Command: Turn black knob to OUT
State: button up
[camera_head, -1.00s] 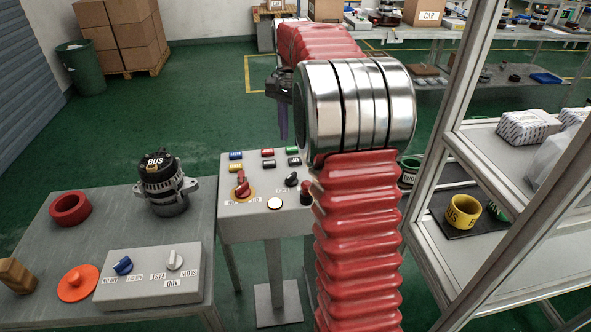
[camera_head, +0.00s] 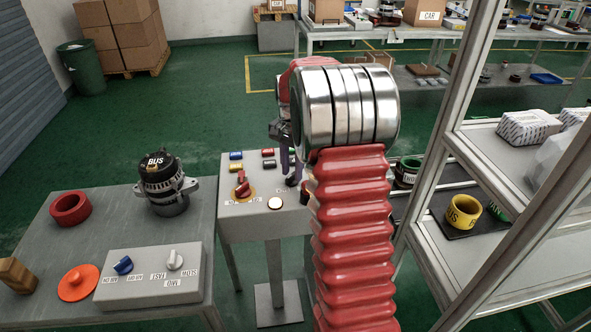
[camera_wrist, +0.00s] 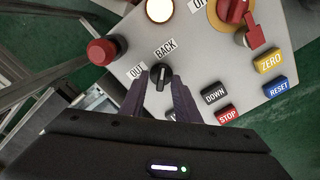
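The black knob (camera_wrist: 161,76) sits on the grey control panel between my two fingers in the wrist view. Its white line runs nearly straight up and down, towards the BACK label (camera_wrist: 165,49). The OUT label (camera_wrist: 137,71) is just left of it. A third label below is mostly hidden by my gripper. My gripper (camera_wrist: 160,84) is open, its dark purple fingers on either side of the knob with small gaps seeming to remain. In the head view the knob (camera_head: 291,182) is partly hidden under my gripper (camera_head: 290,165).
The panel (camera_head: 233,228) also bears a red rotary switch (camera_wrist: 233,12), a red mushroom button (camera_wrist: 101,50), a lit white button (camera_wrist: 159,10) and several labelled push buttons near the fingers. A shelf rack (camera_head: 437,165) stands at right, a bench (camera_head: 110,215) at left.

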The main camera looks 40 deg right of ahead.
jog(key=shift+f, duration=0.4)
